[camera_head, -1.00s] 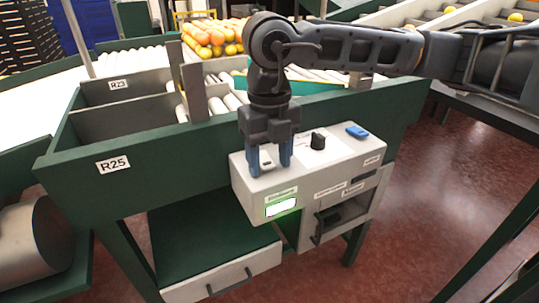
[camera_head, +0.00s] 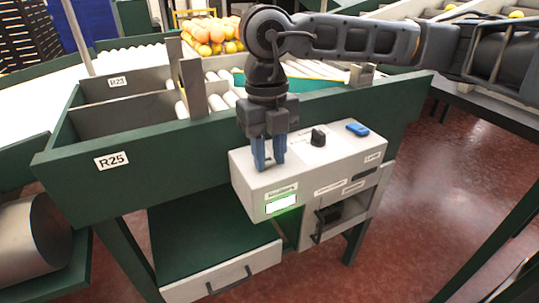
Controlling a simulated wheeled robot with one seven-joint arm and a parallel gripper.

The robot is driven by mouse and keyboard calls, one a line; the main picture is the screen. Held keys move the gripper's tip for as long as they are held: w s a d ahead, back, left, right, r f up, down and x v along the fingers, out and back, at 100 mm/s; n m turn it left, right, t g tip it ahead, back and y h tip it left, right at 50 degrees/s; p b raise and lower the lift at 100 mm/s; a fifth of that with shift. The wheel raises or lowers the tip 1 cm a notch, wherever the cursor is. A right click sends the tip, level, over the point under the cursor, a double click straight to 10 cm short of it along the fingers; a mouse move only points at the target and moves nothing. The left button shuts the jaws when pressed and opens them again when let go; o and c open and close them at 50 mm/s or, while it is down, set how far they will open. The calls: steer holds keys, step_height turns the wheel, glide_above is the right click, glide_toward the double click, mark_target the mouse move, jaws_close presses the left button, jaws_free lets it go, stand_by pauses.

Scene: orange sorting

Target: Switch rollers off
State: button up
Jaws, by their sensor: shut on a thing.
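A white control box (camera_head: 330,165) is mounted on the front of the green frame. My gripper (camera_head: 268,163) points down at the left part of its top, its blue fingers close together around a small switch there. The fingers hide most of the switch, so its position cannot be read. A green lamp panel (camera_head: 281,204) on the front of the box, under a small label, is lit. A black knob (camera_head: 318,137) stands on the box top to the right of my gripper.
A blue item (camera_head: 357,130) lies on the box top at the right. Behind are white rollers (camera_head: 219,88) and a pile of oranges (camera_head: 213,35). A white drawer (camera_head: 225,277) is below. Red floor on the right is free.

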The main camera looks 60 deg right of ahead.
steer(key=shift+w+d+g+y+b, duration=0.25)
steer(key=shift+g+y+b, duration=0.25)
steer(key=shift+g+b, duration=0.3)
steer(key=shift+r+g+y, duration=0.2)
steer(key=shift+g+y, duration=0.1)
steer(key=o, duration=1.1)
steer(key=shift+c, duration=0.2)
steer(key=shift+w, duration=0.1)
steer(key=shift+b+v, duration=0.5)
steer(key=shift+v, duration=3.4)
